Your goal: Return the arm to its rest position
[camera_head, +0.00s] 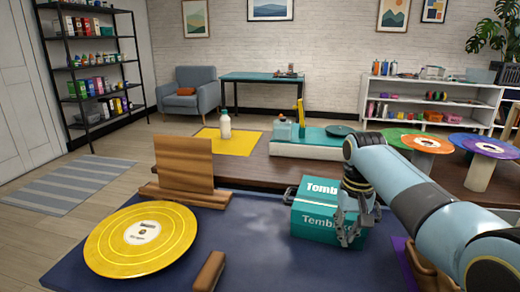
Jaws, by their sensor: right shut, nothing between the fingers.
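My right arm reaches in from the lower right corner. My right gripper (350,238) points down, shut and empty, in front of the right part of a teal box (312,222) with white lettering. It hides part of the box; I cannot tell whether it touches it. The box stands on the dark blue table surface (245,235). My left gripper is not in view.
A yellow record (105,250) lies at left front, with a wooden stand (185,165) behind it. A brown wooden piece (208,272) is at the front. A bottle (225,125) and colored discs (428,144) stand farther back. The blue surface between record and box is clear.

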